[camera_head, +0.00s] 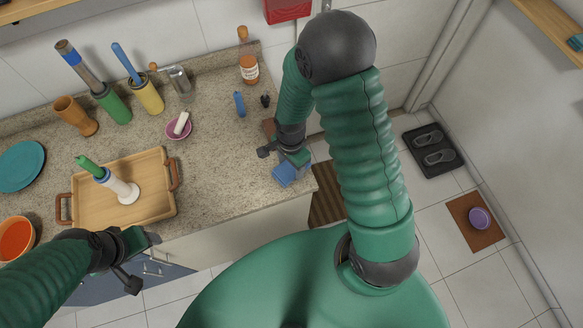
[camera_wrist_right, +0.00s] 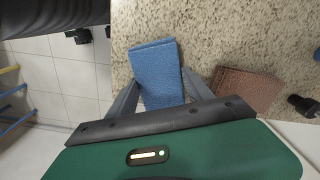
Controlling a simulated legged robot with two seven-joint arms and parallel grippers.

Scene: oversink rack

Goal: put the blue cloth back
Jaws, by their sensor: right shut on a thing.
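The blue cloth (camera_head: 285,175) is at the front right edge of the speckled counter (camera_head: 225,180). It also shows in the right wrist view (camera_wrist_right: 154,62) as a folded rectangle between the fingers. My right gripper (camera_head: 295,158) is shut on it, with the counter top just behind or below it. Whether the cloth touches the counter I cannot tell. My left gripper (camera_head: 148,240) is in front of the counter near the wooden tray, apart from the cloth. Its fingers are too unclear to tell open from shut.
A wooden tray (camera_head: 160,203) holds a white-and-green upright thing. A brown flat piece (camera_wrist_right: 245,88) lies right of the cloth. A blue item (camera_head: 239,104), a pink bowl (camera_head: 170,130) and an amber bottle (camera_head: 248,68) stand farther back. The counter's middle is clear.

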